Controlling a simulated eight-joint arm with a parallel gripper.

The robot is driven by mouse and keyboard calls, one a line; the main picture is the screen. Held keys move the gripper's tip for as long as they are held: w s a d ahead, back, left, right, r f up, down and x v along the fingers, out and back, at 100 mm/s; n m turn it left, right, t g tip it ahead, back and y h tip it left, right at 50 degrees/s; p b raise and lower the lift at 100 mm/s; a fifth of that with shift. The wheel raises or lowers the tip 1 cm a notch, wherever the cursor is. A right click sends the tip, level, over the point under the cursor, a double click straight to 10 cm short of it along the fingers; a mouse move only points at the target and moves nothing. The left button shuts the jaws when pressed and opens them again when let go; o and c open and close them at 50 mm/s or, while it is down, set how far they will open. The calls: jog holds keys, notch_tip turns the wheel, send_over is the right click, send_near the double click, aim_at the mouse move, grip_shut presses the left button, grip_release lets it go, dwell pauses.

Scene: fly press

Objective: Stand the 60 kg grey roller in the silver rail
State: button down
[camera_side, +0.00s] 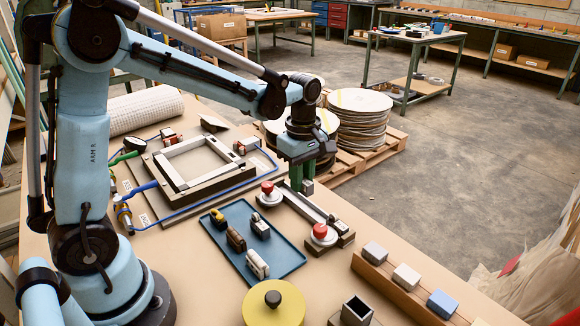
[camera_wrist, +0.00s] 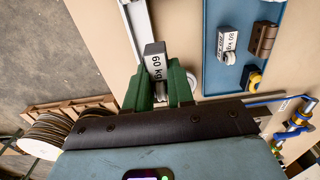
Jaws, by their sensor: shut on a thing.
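My gripper (camera_side: 303,180) is shut on the grey roller (camera_side: 308,187), a small block with wheels below. In the wrist view the roller (camera_wrist: 155,62) shows between the green fingers (camera_wrist: 160,92), its label reading 60 kg. In the wrist view the rail (camera_wrist: 138,18) runs up behind the roller. The roller looks roughly upright; I cannot tell whether it touches the rail.
A blue tray (camera_side: 283,263) with several other rollers stands left of the rail. A wooden strip with three blocks (camera_side: 405,277) and a yellow disc (camera_side: 273,305) lie nearer. A square frame (camera_side: 200,165) stands at the left.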

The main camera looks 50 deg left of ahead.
aim_at(308, 210)
jog(key=w, duration=0.1)
jog(key=f, duration=0.1)
jog(key=w+f, duration=0.1)
jog(key=shift+w+a, duration=0.25)
jog(key=shift+w, duration=0.05)
jog(key=shift+f, duration=1.8)
jog(key=shift+f, duration=0.95)
dwell(0.5)
jog(key=c, duration=1.3)
grip_release()
jog(key=shift+c, duration=0.5)
jog(key=shift+o, duration=0.5)
notch_tip(308, 210, up, 7)
